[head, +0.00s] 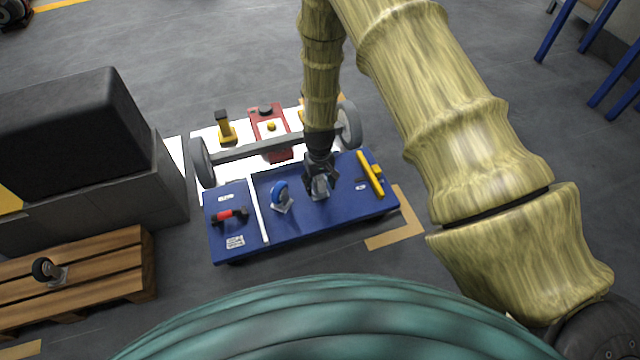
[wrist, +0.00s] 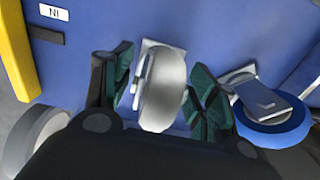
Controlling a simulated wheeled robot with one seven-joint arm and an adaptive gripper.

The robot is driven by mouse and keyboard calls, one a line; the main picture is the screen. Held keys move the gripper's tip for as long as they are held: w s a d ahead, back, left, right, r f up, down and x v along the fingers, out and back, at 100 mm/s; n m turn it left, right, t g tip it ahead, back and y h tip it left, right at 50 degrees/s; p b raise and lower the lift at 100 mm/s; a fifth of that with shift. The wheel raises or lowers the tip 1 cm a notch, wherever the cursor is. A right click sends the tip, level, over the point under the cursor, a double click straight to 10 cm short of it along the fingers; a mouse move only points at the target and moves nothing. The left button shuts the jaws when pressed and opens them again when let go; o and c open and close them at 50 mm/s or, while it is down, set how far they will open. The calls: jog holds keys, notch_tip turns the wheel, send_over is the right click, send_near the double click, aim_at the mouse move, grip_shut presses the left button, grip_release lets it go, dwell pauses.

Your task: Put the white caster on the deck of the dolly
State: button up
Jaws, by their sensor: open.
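The white caster (wrist: 164,88) stands between the open fingers of my gripper (wrist: 160,85) in the wrist view, its metal plate against the blue surface. In the head view my gripper (head: 321,178) reaches down over the caster (head: 320,188) and partly hides it. The caster rests on a blue platform (head: 325,218), right of a white dividing strip. Behind the platform is a low frame with two grey wheels and a grey crossbar (head: 258,148). I cannot tell for sure which part is the dolly's deck.
A blue caster (head: 281,197) stands just left of my gripper, and also shows in the wrist view (wrist: 272,125). A yellow tool (head: 371,174) lies right; a red-and-black tool (head: 230,215) lies left. A dark caster (head: 48,271) sits on a wooden pallet (head: 120,250).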

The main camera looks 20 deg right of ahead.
notch_tip(320, 180, up, 11)
jog(key=p, duration=0.4)
jog(key=shift+f, duration=0.2)
jog(key=s+d+f, duration=0.1)
jog(key=s+f, duration=0.3)
jog(key=s, duration=0.4)
jog(key=s+d+f, duration=0.2)
jog(key=s+f, duration=0.2)
jog(key=s, duration=2.4)
jog(key=shift+s+d+f+m, duration=0.2)
jog(key=shift+s+d+m, duration=0.1)
jog(key=shift+m, duration=0.1)
